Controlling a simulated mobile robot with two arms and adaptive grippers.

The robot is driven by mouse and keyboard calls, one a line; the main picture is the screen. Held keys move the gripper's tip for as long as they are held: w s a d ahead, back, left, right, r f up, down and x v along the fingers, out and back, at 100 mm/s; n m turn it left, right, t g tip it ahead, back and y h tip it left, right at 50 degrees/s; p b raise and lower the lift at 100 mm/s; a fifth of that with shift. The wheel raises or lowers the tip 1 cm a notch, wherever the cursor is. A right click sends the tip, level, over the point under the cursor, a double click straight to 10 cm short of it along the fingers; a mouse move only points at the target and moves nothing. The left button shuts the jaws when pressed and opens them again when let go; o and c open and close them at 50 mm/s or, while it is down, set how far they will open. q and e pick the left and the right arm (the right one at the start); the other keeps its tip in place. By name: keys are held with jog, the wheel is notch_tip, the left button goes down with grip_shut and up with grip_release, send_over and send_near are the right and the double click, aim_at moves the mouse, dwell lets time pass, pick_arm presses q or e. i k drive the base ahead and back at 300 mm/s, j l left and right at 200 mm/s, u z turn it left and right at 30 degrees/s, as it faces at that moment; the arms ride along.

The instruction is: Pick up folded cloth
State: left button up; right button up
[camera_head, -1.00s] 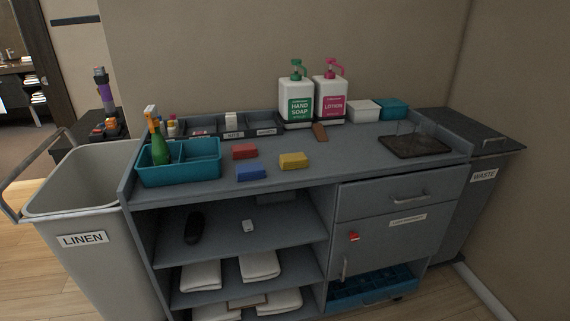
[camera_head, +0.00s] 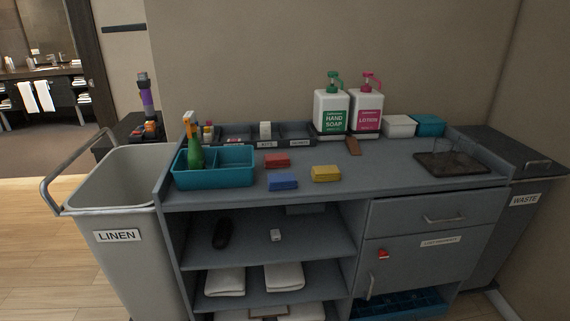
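Small folded cloths lie on the counter top: a red one (camera_head: 277,160), a blue one (camera_head: 283,182) and a yellow one (camera_head: 326,173). They lie apart from each other, right of the teal caddy. White folded cloths or towels (camera_head: 225,281) (camera_head: 284,277) lie on a lower open shelf, with more partly cut off below. Which cloth the task means cannot be told. Neither of my grippers shows in the head view.
A teal caddy (camera_head: 240,176) with a green spray bottle (camera_head: 195,154) stands at the counter's left. Soap (camera_head: 331,111) and lotion (camera_head: 367,108) dispensers stand at the back. A dark tray (camera_head: 441,169) is at right. Linen (camera_head: 88,212) and waste (camera_head: 508,208) bins flank the unit.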

aim_at(279, 159)
jog(key=z, duration=1.15)
jog(key=j+z, duration=0.1)
jog(key=z, duration=0.7)
jog(key=k+j+z, duration=0.1)
jog(key=z, duration=0.7)
jog(key=k+j, duration=0.15)
jog(key=k, duration=0.3)
jog(key=k+j, duration=0.2)
jog(key=k, duration=0.25)
jog(key=k+j, duration=0.15)
jog(key=k, duration=0.3)
